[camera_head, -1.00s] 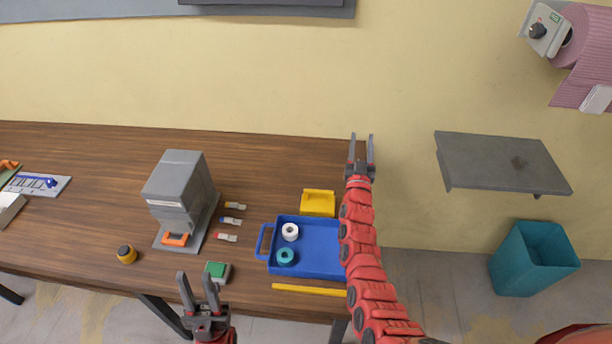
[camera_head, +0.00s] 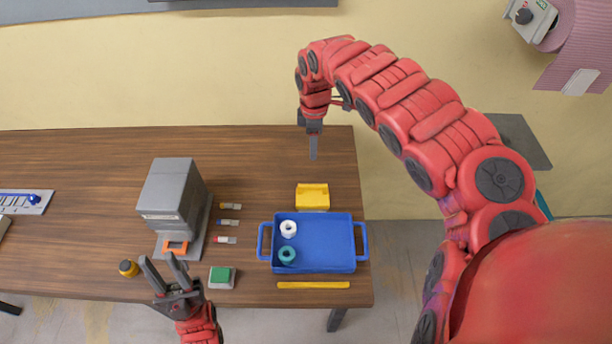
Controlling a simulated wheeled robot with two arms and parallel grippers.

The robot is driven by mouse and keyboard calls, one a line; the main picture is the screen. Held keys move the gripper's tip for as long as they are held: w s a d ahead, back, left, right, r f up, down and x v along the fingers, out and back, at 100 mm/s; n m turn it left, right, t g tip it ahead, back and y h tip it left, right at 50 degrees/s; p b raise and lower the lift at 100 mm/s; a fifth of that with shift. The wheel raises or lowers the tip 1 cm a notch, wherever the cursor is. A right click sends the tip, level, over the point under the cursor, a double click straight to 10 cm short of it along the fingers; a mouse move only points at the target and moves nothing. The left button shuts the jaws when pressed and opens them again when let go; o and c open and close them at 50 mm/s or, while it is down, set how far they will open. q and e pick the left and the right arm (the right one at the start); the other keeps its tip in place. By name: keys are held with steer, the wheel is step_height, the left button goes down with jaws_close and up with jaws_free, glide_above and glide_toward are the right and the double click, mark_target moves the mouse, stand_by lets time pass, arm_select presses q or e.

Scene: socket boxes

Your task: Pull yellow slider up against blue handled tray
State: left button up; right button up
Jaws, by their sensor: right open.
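The yellow slider (camera_head: 312,197) is a small yellow block on the table, just behind the far edge of the blue tray. The blue tray (camera_head: 330,252) has a handle at its left and right ends and holds a white roll (camera_head: 288,229) and a teal roll (camera_head: 287,254). My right gripper (camera_head: 313,150) points down behind the yellow slider, apart from it, near the table's back edge; it is seen edge-on and is open and empty. My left gripper (camera_head: 164,270) is open and empty at the table's front edge, far left of the tray.
A grey machine (camera_head: 172,196) with an orange handle stands to the left. Several small coloured connectors lie between it and the tray. A green button box (camera_head: 221,277), a yellow bar (camera_head: 313,285) and a yellow-black knob (camera_head: 129,268) lie near the front. The table's back right is mostly clear.

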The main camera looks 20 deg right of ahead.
steer(key=f, duration=0.1)
steer(key=b, duration=0.2)
glide_toward(312, 186)
step_height(312, 186, down, 6)
steer(key=p, duration=0.3)
steer(key=shift+f, duration=0.15)
steer(key=shift+d+f, duration=0.1)
steer(key=shift+f, duration=0.85)
jaws_close()
stand_by(0.6)
